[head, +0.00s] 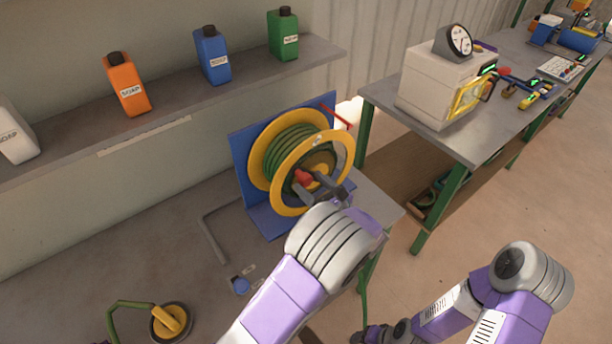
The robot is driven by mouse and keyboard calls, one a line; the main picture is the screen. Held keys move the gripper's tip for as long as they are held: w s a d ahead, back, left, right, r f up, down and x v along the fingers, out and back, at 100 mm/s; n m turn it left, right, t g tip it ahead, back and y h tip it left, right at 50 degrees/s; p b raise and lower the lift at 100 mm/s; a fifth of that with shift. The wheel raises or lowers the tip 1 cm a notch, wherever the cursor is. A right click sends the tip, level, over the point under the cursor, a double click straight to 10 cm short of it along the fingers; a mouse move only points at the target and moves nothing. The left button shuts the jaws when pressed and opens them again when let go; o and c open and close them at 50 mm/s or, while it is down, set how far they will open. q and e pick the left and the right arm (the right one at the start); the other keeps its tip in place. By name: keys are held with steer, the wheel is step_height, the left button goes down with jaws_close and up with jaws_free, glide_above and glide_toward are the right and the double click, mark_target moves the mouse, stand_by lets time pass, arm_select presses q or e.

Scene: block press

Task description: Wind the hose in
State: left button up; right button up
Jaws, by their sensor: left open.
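A hose reel (340,151) with yellow rims stands against a blue back plate (240,160). A red part (303,177) shows near the reel's hub. My left gripper (318,187) is open at the lower front of the reel, its fingers close to the red part. I cannot tell whether they touch it. My left wrist hides the reel's lower right. Of my right arm, only the links and a dark end at the bottom edge show clearly.
A shelf (185,97) holds white, orange, blue and green soap bottles. At right, a bench (425,140) bears a white box with a gauge (459,41) and small tools. A yellow round fitting (170,320) with a green pipe lies at lower left. Open floor lies at right.

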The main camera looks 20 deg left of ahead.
mark_target(308, 182)
arm_select(q)
steer(key=shift+x, duration=1.6)
steer(key=shift+c, duration=0.4)
jaws_close()
